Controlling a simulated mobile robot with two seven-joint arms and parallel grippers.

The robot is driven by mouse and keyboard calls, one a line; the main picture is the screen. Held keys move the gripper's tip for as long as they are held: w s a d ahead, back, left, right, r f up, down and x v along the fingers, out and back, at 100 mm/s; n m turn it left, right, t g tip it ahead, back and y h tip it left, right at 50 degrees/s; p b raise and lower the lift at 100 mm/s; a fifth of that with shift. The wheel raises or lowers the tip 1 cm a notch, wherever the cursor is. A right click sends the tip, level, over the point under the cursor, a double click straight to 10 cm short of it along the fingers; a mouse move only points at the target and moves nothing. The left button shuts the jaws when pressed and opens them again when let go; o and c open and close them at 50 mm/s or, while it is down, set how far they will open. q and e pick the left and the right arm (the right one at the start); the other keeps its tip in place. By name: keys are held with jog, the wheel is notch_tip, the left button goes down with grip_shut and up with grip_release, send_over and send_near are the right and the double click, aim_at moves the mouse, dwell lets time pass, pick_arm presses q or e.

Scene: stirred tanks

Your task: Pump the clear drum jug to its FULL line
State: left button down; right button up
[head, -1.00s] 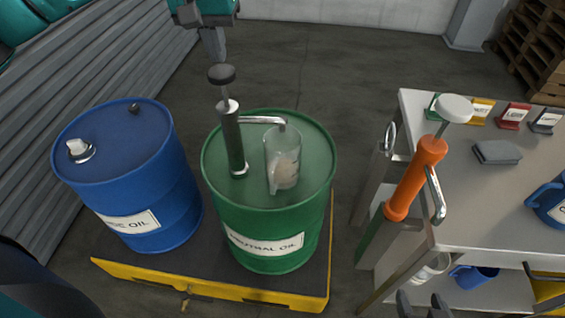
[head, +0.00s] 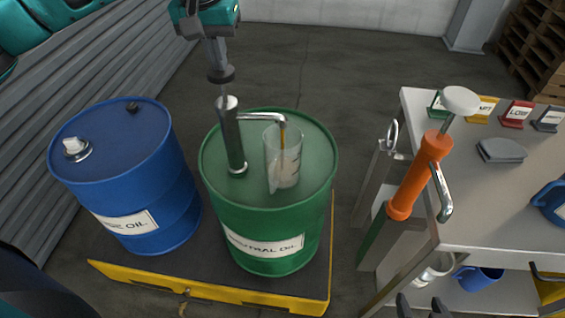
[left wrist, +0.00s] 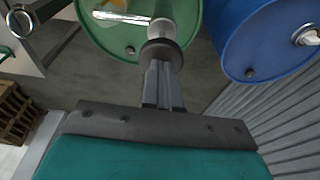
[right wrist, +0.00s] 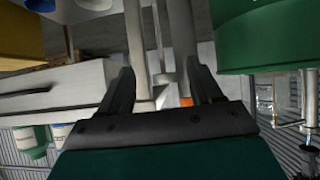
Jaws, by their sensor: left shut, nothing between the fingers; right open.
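The clear drum jug (head: 284,165) stands upright on top of the green neutral oil drum (head: 262,215). The green-barrelled pump (head: 231,135) rises from that drum, and its spout (head: 262,117) ends over the jug. An amber stream shows at the jug's mouth below the spout; the liquid level is too unclear to read. My left gripper (head: 218,66) is shut and empty, its fingertips on the dark pump knob (head: 221,76). The knob also shows in the left wrist view (left wrist: 163,52). My right gripper (right wrist: 160,82) is open and empty, low near the cart at the right.
A blue drum (head: 125,180) stands left of the green one, both on a yellow-edged pallet (head: 205,292). An orange pump (head: 418,175) hangs beside a grey cart (head: 470,215) at right. Blue jugs and coloured label cards are on the cart.

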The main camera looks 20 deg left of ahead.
aim_at(221, 79)
pick_arm(q)
jog(key=shift+s+b+x, duration=0.25)
jog(key=shift+b+x, duration=0.55)
jog(key=shift+x, duration=0.4)
jog(key=shift+s+b+x, duration=0.25)
jog(key=shift+b+x, duration=0.55)
jog(key=shift+x, duration=0.4)
jog(key=shift+w+p+v, duration=0.25)
jog(key=shift+p+v, duration=0.75)
jog(key=shift+v, duration=0.25)
jog(key=shift+w+p+v, duration=0.25)
jog(key=shift+p+v, duration=0.8)
jog(key=shift+v, duration=0.2)
jog(key=shift+w+p+v, duration=0.3)
jog(key=shift+p+v, duration=0.7)
jog(key=shift+v, duration=0.25)
jog(key=shift+r, duration=0.15)
pick_arm(e)
jog(key=shift+y, duration=0.3)
jog(key=r, duration=0.1)
jog(key=a+r, duration=0.1)
jog(key=r, duration=0.2)
jog(key=shift+w+a+r, duration=0.15)
jog(key=shift+w+r, duration=0.05)
jog(key=shift+w, duration=0.15)
